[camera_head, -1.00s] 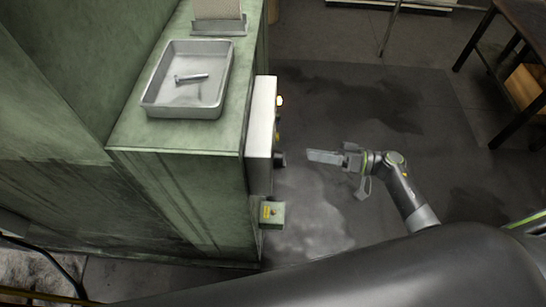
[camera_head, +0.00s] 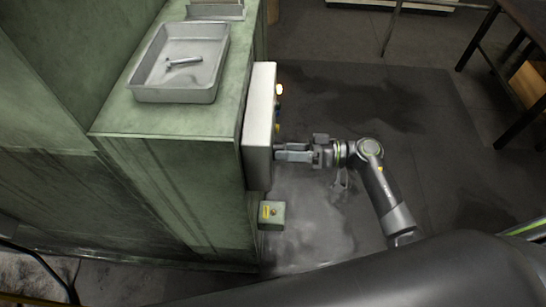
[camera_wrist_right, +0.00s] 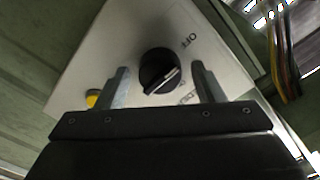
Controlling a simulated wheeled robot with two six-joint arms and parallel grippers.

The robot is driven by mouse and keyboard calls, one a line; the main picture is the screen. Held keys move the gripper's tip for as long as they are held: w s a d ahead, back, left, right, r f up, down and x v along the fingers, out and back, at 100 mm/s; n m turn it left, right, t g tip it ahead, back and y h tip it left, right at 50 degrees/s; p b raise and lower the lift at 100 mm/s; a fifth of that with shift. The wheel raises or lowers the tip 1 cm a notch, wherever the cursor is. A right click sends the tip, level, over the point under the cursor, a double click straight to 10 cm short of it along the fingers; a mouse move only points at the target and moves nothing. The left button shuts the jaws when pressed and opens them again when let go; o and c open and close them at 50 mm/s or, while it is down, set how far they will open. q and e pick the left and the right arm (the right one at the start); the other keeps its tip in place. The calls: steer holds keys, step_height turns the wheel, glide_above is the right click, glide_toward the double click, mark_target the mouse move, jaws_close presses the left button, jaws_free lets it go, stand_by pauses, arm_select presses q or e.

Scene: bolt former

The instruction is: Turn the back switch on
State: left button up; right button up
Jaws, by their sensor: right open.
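The black rotary switch (camera_wrist_right: 160,71) sits on a pale control panel (camera_wrist_right: 205,65) in the right wrist view. Its light pointer line is slanted, and the word OFF is printed up and to the right of it. My right gripper (camera_wrist_right: 163,88) is open, with one finger on each side of the knob; I cannot tell whether they touch it. In the head view the right gripper (camera_head: 280,152) is at the side of the pale panel box (camera_head: 259,125), where the switch is hidden. My left gripper is not in view.
A yellow button (camera_wrist_right: 92,98) is beside the switch. A metal tray (camera_head: 140,85) holding a bolt (camera_head: 184,62) stands on the green machine.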

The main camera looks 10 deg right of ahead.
steer(key=n+b, duration=0.6)
steer(key=n, duration=0.2)
steer(key=shift+b, duration=0.3)
